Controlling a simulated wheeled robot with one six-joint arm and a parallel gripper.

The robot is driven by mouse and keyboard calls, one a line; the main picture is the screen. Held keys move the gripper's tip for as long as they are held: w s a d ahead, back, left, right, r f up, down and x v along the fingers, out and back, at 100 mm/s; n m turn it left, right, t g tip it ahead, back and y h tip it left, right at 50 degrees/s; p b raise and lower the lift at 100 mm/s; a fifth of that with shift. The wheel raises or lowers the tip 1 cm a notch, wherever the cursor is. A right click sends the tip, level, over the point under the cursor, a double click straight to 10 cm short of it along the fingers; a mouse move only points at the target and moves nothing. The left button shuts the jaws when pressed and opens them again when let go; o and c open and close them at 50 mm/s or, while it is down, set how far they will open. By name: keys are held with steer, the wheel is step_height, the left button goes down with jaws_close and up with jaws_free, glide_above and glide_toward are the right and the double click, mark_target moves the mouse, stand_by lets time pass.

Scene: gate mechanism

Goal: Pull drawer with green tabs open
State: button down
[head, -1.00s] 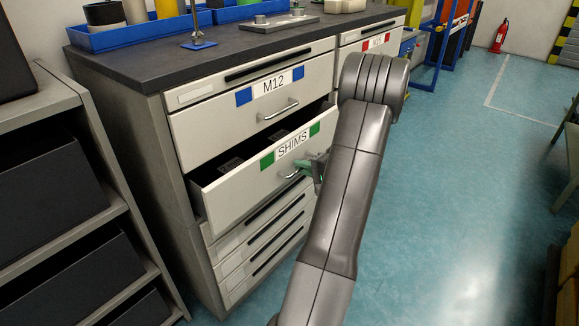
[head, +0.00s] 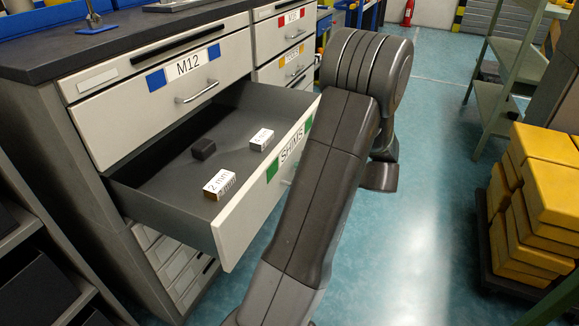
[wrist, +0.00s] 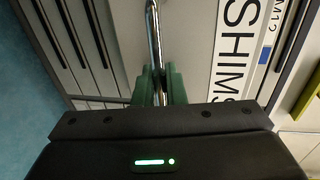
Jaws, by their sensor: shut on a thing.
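The drawer labelled SHIMS (head: 255,215) has green tabs (head: 271,170) on its front and stands far out of the cabinet. Inside it lie two white labelled blocks (head: 219,184) and a small black block (head: 203,148). In the wrist view, my gripper (wrist: 158,85) has its green fingers shut around the drawer's metal bar handle (wrist: 153,40), beside the SHIMS label (wrist: 237,50). In the head view my arm hides the gripper and most of the handle.
The M12 drawer (head: 150,115) above is shut. Stacked yellow boxes (head: 548,175) stand on a dark base at the right, near a green shelf rack (head: 500,85). The blue floor (head: 425,230) between them and my arm is clear.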

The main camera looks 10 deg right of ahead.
steer(key=shift+s+d, duration=0.4)
steer(key=shift+d, duration=0.1)
steer(key=c, duration=1.6)
jaws_free()
steer(key=p+v, duration=0.3)
steer(key=v, duration=1)
steer(key=shift+s+d, duration=0.25)
steer(key=shift+d, duration=0.05)
steer(key=shift+b+x, duration=1.5)
steer(key=shift+x, duration=5.55)
